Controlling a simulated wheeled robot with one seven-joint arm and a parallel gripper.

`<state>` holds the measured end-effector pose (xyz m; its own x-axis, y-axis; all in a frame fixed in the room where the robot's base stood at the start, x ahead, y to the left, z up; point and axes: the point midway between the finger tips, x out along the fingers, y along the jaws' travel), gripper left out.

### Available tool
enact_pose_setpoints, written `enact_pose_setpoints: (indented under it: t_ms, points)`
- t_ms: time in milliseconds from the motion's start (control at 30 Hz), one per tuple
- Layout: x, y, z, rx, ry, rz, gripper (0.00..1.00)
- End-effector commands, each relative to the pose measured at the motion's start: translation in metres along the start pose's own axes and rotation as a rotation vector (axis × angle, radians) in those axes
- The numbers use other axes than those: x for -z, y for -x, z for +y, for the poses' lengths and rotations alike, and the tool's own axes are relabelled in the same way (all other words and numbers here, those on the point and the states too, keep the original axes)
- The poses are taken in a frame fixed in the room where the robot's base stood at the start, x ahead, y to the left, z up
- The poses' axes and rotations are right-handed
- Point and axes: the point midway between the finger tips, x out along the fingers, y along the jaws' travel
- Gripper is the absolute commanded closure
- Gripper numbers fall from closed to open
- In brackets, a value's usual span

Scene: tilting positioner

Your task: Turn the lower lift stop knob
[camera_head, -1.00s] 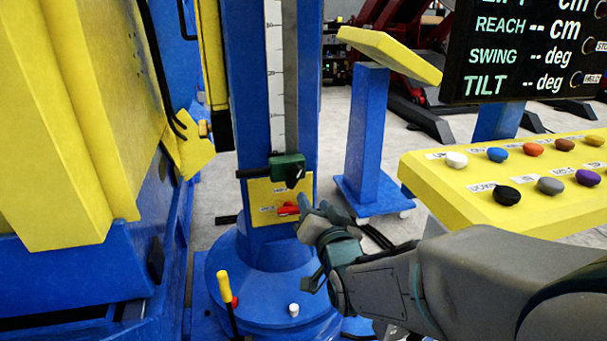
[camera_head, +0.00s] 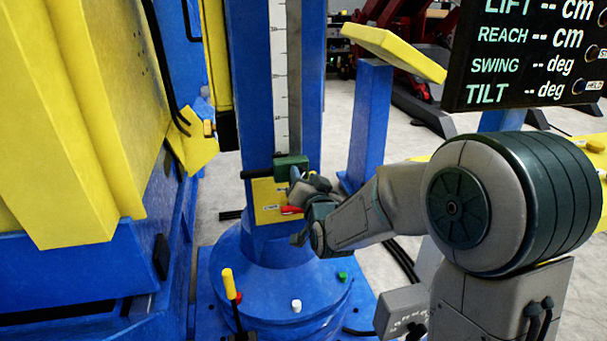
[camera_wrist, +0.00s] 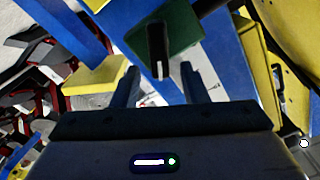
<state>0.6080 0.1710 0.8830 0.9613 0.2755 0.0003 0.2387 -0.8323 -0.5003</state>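The lower lift stop is a green block (camera_head: 287,165) on the blue column, beside the measuring scale. It also fills the top middle of the wrist view (camera_wrist: 182,28). Its black knob (camera_wrist: 156,42) shows there as a narrow bar standing out from the green face. My gripper (camera_wrist: 160,72) is open, with one finger on each side of the knob's line and a gap on both sides. The knob's end lies about level with the fingertips. In the head view my gripper (camera_head: 300,180) is right at the block and hides the knob.
A yellow-topped lever (camera_head: 229,284) rises from the round blue base. A yellow-topped blue post (camera_head: 370,120) stands to the right. A large yellow panel (camera_head: 80,120) fills the left.

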Motion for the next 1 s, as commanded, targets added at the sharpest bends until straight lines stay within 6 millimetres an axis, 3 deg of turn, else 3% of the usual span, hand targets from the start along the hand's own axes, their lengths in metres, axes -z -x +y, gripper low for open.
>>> enact_pose_setpoints:
  t_ms: [200, 500, 533, 667, 1000]
  points:
    - [-0.001, -0.018, 0.000, 0.000, -0.001, -0.002, 0.60]
    - [0.000, -0.020, -0.001, 0.001, 0.000, -0.001, 0.60]
    - [0.000, -0.020, -0.001, 0.001, 0.000, -0.001, 0.63]
    - [0.000, -0.020, -0.001, 0.001, 0.000, -0.001, 0.99]
    - [-0.002, -0.020, -0.001, 0.002, 0.024, 0.000, 1.00]
